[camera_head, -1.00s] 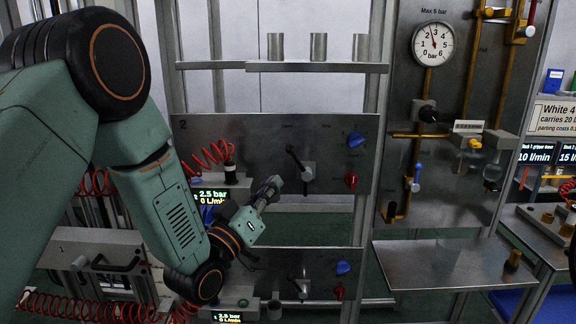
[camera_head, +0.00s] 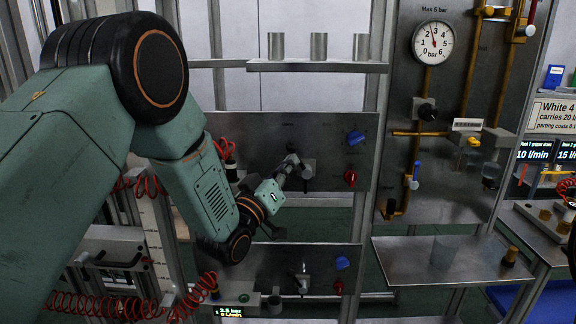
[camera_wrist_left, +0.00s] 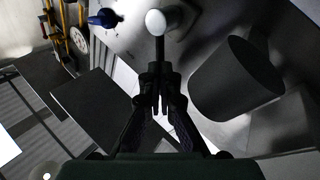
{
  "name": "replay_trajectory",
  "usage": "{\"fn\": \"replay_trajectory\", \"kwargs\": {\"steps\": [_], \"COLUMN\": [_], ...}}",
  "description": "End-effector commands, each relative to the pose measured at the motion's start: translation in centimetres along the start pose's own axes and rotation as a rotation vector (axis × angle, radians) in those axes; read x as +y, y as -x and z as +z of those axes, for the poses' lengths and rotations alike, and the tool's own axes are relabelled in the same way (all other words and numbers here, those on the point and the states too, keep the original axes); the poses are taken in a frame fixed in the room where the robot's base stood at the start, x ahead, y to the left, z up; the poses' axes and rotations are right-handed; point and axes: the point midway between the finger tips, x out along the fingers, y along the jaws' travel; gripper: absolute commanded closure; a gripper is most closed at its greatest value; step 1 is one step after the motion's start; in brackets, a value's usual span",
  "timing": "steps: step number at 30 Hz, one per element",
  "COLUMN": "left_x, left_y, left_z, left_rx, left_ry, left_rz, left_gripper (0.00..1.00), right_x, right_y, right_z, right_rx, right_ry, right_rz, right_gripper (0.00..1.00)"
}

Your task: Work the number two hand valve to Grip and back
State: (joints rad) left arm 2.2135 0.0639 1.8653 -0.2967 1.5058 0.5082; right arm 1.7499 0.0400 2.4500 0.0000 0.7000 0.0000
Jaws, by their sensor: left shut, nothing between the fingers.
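The number two hand valve (camera_head: 308,171) is on the upper steel panel (camera_head: 262,127), left of a blue knob and a red knob. My left gripper (camera_head: 291,162) is shut and empty at the valve, covering much of its lever. In the left wrist view, the dark lever (camera_wrist_left: 160,48) runs from a pale round hub (camera_wrist_left: 157,22) toward my closed fingertips (camera_wrist_left: 158,78). I cannot tell whether they touch it. The position labels are too small to read. My right gripper is not in view.
The blue knob (camera_head: 355,138) and red knob (camera_head: 350,177) sit close by. A lower panel (camera_head: 270,258) has a similar valve (camera_head: 303,279). A shelf with metal cups (camera_head: 318,46) is above. A gauge board (camera_head: 456,90) and a side shelf (camera_head: 400,262) are right.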

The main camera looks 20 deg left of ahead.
Motion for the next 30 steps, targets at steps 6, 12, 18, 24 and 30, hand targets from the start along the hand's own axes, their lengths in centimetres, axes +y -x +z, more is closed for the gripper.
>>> {"fn": "replay_trajectory", "kwargs": {"steps": [6,12,18,24,30], "left_x": [0.3,0.4,0.5,0.8,1.5], "left_y": [-0.1,-0.2,-0.3,-0.6,-1.0], "left_z": [-0.2,-0.3,-0.3,-0.5,-0.8], "left_rx": [-0.026,-0.041,-0.061,-0.093,-0.16], "left_ry": [-0.039,-0.062,-0.092,-0.141,-0.244], "left_rz": [0.0,0.0,0.0,0.001,0.002], "left_gripper": [1.0,1.0,1.0,1.0,1.0], "right_x": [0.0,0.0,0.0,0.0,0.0], "right_y": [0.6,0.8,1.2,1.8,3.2], "right_z": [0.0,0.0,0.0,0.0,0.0], "right_rx": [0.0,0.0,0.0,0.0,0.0], "right_ry": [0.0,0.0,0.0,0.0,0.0], "right_rz": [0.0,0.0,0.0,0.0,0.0], "right_gripper": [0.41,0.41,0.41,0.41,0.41]}}
